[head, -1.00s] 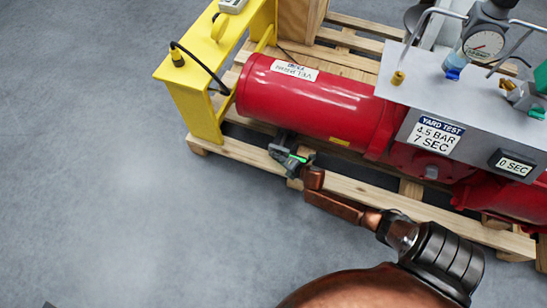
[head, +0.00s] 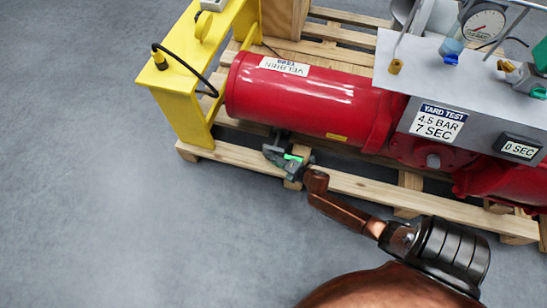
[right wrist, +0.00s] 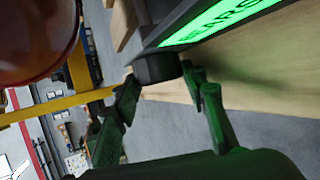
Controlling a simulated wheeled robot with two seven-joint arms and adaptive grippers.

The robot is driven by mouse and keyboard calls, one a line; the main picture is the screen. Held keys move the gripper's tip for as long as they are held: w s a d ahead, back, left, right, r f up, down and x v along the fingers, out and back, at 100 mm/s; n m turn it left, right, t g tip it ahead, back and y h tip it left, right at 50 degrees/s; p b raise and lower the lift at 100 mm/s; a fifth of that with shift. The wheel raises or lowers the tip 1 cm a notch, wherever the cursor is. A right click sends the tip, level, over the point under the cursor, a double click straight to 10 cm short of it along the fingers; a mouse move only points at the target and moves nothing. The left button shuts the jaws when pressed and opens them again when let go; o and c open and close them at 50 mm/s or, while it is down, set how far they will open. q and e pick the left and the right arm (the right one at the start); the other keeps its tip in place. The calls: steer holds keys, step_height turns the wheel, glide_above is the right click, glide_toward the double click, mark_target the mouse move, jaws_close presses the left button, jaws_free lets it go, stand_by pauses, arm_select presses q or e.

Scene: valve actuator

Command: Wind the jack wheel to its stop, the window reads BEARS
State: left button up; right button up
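The jack's window (right wrist: 225,18) is lit green at the top of the right wrist view and reads BEARS, its edges cut off. In the head view it is a small green patch (head: 293,157) by the pallet's front edge. A dark round hub (right wrist: 157,68), which looks like the jack wheel, sits below the window. My right gripper (right wrist: 162,82) points at the hub, its two fingers apart on either side; contact is unclear. In the head view this gripper (head: 297,171) is small and blends with the dark jack. My left gripper is out of view.
A red cylinder (head: 300,97) lies above the wooden pallet (head: 350,187). A yellow stand (head: 185,105) is at its left end. A grey panel (head: 405,75) with a gauge (head: 484,25) stands at right. The grey floor at left is clear.

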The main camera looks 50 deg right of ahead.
steer(key=o, duration=0.4)
steer(key=shift+f, duration=0.1)
steer(key=shift+o, duration=0.2)
steer(key=shift+s, duration=0.15)
steer(key=shift+v, duration=3.9)
steer(key=shift+a, duration=0.1)
